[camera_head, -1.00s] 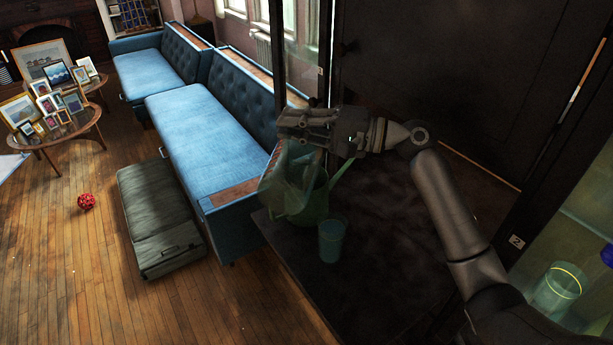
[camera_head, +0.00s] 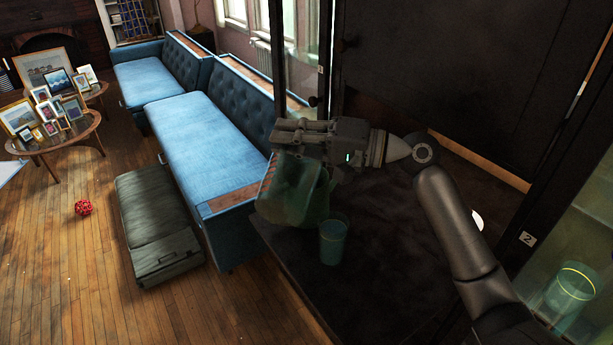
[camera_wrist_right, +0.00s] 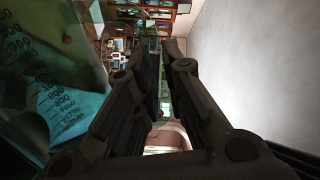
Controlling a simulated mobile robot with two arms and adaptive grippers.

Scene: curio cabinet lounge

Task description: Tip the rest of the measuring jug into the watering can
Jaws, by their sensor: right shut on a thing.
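My right gripper (camera_head: 285,138) is shut on the measuring jug (camera_head: 275,185), a translucent green vessel with red markings, and holds it tilted over the dark shelf. In the right wrist view the jug (camera_wrist_right: 60,100) fills the left side, its scale numbers slanted and a turquoise area behind them. The fingers (camera_wrist_right: 160,75) show beside it; the gripped part is not clear. The green watering can (camera_head: 307,213) stands on the shelf behind and below the jug, largely hidden by jug and gripper. I cannot tell whether they touch or whether liquid flows. My left gripper is out of view.
A green tumbler (camera_head: 333,242) stands on the dark shelf (camera_head: 390,270) just in front of the can. Dark cabinet doors (camera_head: 430,80) rise behind. A yellow-rimmed glass (camera_head: 572,285) stands at the right. A blue sofa (camera_head: 190,130) is at the left; the shelf's middle is mostly clear.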

